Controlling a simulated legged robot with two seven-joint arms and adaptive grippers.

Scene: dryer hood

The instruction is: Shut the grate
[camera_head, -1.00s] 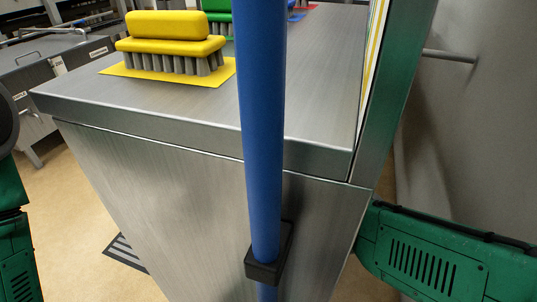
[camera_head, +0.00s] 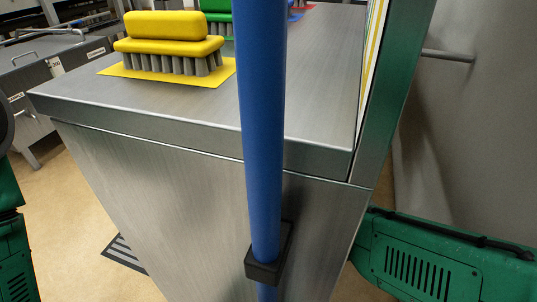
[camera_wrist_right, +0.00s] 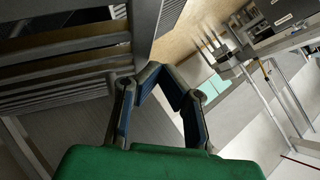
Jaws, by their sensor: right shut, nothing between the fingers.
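A grey slatted metal panel (camera_wrist_right: 65,72), which looks like the grate, fills the upper left of the right wrist view. My right gripper (camera_wrist_right: 156,72) is shut and empty, with its fingertips close to the panel's upright edge; I cannot tell whether they touch it. The grate does not show in the head view. There, only the green link of my right arm shows at the lower right, and its gripper is hidden behind the steel cabinet. Part of my left arm shows at the left edge, but its gripper is out of view.
A steel cabinet (camera_head: 175,190) stands close in front, with a blue pole (camera_head: 262,130) before it. A yellow brush (camera_head: 168,45) lies on top. A grey wall (camera_head: 490,130) with a short bar is at the right. A steel-legged table (camera_wrist_right: 290,40) stands in the wrist view's upper right.

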